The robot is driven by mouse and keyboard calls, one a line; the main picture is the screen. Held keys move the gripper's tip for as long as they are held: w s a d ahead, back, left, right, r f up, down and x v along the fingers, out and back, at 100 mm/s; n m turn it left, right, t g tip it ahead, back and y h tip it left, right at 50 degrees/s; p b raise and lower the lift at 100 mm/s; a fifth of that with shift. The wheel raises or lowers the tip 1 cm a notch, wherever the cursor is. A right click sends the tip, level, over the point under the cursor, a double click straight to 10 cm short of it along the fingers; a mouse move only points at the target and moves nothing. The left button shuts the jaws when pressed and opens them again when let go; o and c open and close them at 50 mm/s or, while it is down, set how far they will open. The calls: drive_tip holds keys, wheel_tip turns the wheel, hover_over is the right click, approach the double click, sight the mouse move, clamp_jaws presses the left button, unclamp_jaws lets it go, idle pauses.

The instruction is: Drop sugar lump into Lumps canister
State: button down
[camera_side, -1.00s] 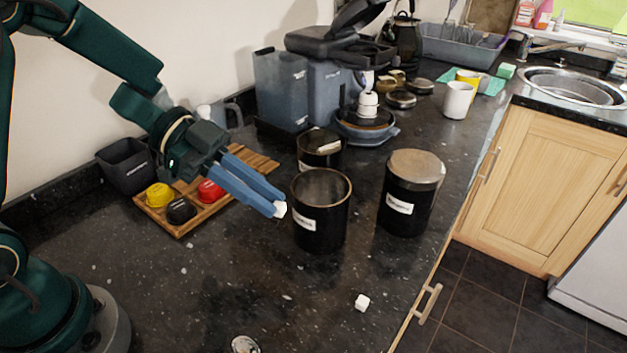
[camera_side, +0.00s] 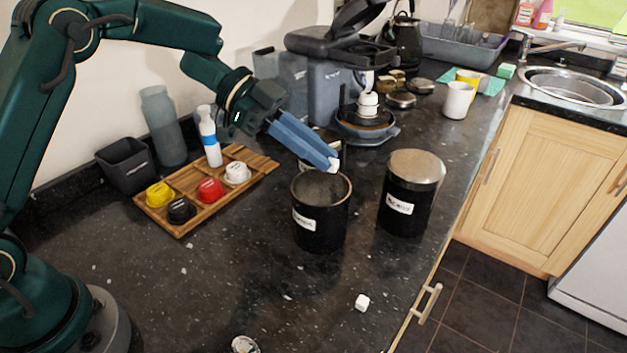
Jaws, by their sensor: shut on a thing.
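My gripper (camera_side: 331,163) is shut on a white sugar lump (camera_side: 334,167), held at the fingertips just above the far rim of the open black canister. This open canister (camera_side: 320,226) stands upright in the middle of the counter with a white label too small to read. A second open black canister (camera_side: 337,147) stands behind it, mostly hidden by my gripper. A third black canister (camera_side: 407,209) with a closed metal lid stands to the right. Another white lump (camera_side: 362,302) lies on the counter in front.
A wooden tray (camera_side: 182,224) with coloured capsules lies to the left, beside a dark bin (camera_side: 127,168) and a white-and-blue bottle (camera_side: 209,138). A coffee machine (camera_side: 335,80) stands behind. The front counter is mostly clear, with a small metal item (camera_side: 244,344).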

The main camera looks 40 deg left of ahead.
sight(315, 172)
drive_tip(key=shift+f, duration=1.9)
drive_tip(key=c, duration=0.8)
unclamp_jaws()
drive_tip(key=shift+o, duration=0.2)
drive_tip(key=shift+v, duration=2.6)
